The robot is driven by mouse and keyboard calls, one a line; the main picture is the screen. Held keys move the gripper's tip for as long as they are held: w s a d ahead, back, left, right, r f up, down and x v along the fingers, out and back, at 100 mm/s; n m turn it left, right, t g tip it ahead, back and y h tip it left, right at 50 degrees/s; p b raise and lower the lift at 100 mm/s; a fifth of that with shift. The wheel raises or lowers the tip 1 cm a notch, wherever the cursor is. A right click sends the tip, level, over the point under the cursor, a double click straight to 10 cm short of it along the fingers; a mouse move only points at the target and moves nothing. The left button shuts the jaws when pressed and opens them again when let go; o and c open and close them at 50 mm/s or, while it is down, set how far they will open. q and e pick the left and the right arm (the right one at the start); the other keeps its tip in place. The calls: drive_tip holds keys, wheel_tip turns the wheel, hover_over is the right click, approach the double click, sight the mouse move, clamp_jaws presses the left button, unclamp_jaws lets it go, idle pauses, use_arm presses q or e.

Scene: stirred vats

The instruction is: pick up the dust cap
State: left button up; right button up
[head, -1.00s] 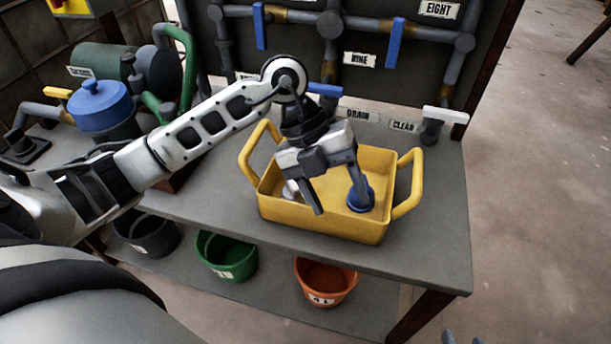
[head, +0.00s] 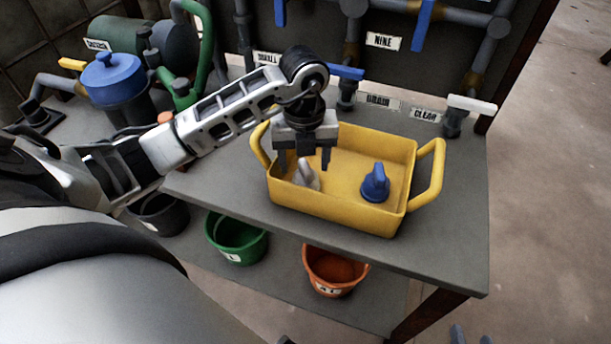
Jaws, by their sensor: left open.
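A yellow two-handled tub (head: 350,212) stands on the grey bench. In it, a blue cap with a raised grip (head: 375,183) sits upright in the right half, and a pale grey piece of similar shape (head: 307,174) is at the left. I cannot tell for sure which one is the dust cap. My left gripper (head: 305,164) points down over the left part of the tub, open, with its fingers just above and to either side of the grey piece. The grey piece is partly hidden by the tub wall. Only two tips, seemingly my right gripper (head: 471,334), show at the bottom edge.
Pipes with blue and white valve handles (head: 470,104) stand behind the tub. A blue-lidded pot (head: 112,78) and green machine are at the left. Buckets, black, green (head: 237,240) and orange (head: 333,272), are below. The bench right of the tub is clear.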

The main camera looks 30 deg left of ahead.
sight(305, 177)
use_arm(q)
drive_tip(key=f, duration=0.5)
drive_tip(key=shift+d, duration=0.2)
drive_tip(key=c, duration=0.7)
